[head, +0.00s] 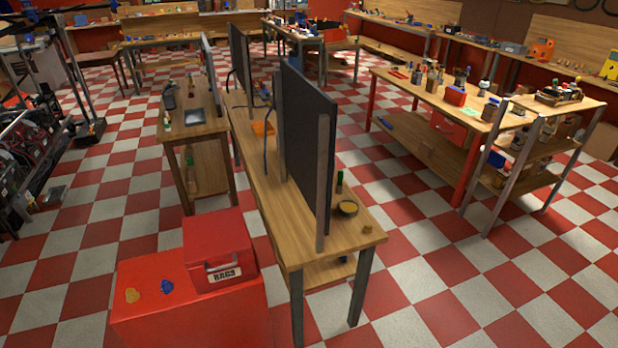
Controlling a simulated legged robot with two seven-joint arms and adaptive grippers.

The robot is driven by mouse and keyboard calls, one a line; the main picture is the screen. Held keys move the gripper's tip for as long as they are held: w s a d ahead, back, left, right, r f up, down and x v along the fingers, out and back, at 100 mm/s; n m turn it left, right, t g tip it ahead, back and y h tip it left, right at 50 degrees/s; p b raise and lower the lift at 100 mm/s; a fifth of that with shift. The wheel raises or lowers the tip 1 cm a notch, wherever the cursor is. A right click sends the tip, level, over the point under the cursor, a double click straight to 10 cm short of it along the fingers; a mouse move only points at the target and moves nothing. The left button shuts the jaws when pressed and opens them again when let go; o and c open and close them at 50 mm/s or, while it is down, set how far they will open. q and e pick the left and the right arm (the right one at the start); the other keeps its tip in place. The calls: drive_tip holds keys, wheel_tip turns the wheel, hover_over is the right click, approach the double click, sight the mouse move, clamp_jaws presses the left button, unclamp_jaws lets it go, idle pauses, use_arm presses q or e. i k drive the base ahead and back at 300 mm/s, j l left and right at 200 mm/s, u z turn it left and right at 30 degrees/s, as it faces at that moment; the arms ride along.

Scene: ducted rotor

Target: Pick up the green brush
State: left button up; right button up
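No brush can be made out for certain. A small upright green-topped item (340,182) stands near the front end of the middle wooden bench (265,225), beside a round dark-rimmed tin (348,208). Another small green item (167,121) is at the left edge of the narrower wooden table (207,127). A green-topped item (190,160) also shows below that table. They are too small to tell which is a brush. Neither of my grippers is in view.
A red cabinet (185,325) with a red rag box (218,250) stands in front at left. Tall dark panels (308,145) divide the middle bench. A wooden workbench (420,92) with bottles and a shelf cart (535,150) stand right. Checkered floor (420,240) between is clear.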

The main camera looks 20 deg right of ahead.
sight(339, 191)
drive_tip(key=i+l+u, duration=0.15)
drive_tip(key=l, duration=0.3)
drive_tip(key=i+l+u, duration=0.15)
drive_tip(key=l, duration=0.35)
drive_tip(key=i+l+u, duration=0.15)
drive_tip(key=l, duration=0.35)
drive_tip(key=i+l+u, duration=0.15)
drive_tip(key=l, duration=0.4)
drive_tip(key=l+u, duration=0.15)
drive_tip(key=l, duration=0.35)
